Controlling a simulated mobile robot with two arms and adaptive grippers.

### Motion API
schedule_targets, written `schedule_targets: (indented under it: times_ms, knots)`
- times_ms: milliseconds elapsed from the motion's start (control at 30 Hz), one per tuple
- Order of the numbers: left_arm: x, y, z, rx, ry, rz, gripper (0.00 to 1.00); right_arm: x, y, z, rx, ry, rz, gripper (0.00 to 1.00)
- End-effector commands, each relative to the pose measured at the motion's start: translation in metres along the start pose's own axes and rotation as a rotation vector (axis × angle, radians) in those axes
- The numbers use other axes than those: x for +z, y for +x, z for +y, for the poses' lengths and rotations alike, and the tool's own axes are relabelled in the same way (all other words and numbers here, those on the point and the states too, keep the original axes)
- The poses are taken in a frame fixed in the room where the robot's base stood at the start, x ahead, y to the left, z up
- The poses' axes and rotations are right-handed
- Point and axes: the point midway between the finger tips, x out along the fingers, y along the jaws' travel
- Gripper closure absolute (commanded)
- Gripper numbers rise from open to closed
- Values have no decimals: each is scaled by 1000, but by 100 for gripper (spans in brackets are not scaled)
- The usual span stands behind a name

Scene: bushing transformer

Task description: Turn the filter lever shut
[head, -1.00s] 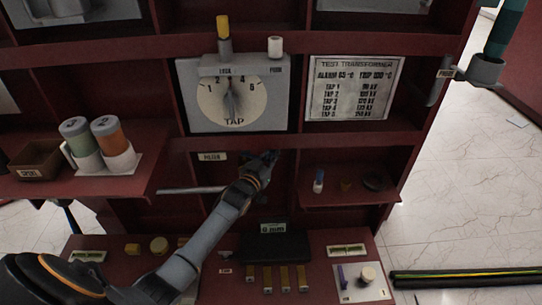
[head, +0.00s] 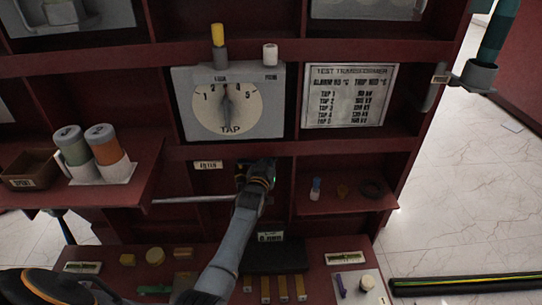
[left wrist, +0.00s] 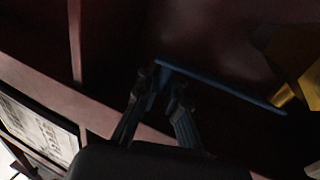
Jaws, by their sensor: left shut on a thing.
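A long thin blue lever (left wrist: 225,85) runs diagonally across the left wrist view. My left gripper (left wrist: 162,88) has its two dark fingers closed around the lever's upper-left end. In the head view, my left gripper (head: 257,173) is in the bay below the tap dial, to the right of the filter label (head: 208,165). The gripper and forearm hide most of the lever and its mount there. A yellow part (left wrist: 300,75) is at the right edge of the left wrist view, near the lever's far end. My right gripper is not in view.
A grey pipe (head: 190,199) runs to the left of my forearm. The tap dial (head: 228,105) is above. A shelf with small parts (head: 340,201) is to the right. A black box (head: 276,258) and several small parts lie on the lower bench.

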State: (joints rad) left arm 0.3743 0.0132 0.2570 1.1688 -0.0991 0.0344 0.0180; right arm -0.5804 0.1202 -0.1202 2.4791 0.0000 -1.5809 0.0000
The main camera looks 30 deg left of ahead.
Motion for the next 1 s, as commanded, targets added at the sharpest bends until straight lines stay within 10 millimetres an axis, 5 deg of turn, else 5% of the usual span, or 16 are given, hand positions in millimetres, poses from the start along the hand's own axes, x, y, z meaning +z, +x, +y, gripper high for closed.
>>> schedule_targets:
  times_ms: [200, 233, 333, 733, 1000]
  knots:
    - [-2, 0, -4, -5, 1, 4, 100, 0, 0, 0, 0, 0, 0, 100]
    - [-2, 0, -4, -5, 1, 4, 86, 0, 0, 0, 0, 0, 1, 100]
    - [-2, 0, -3, -4, 1, 4, 67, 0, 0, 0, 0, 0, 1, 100]
    - [0, -6, -2, -2, 1, 2, 67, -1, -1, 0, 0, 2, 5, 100]
    - [1, -50, -2, -2, 1, 1, 67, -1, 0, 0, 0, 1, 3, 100]
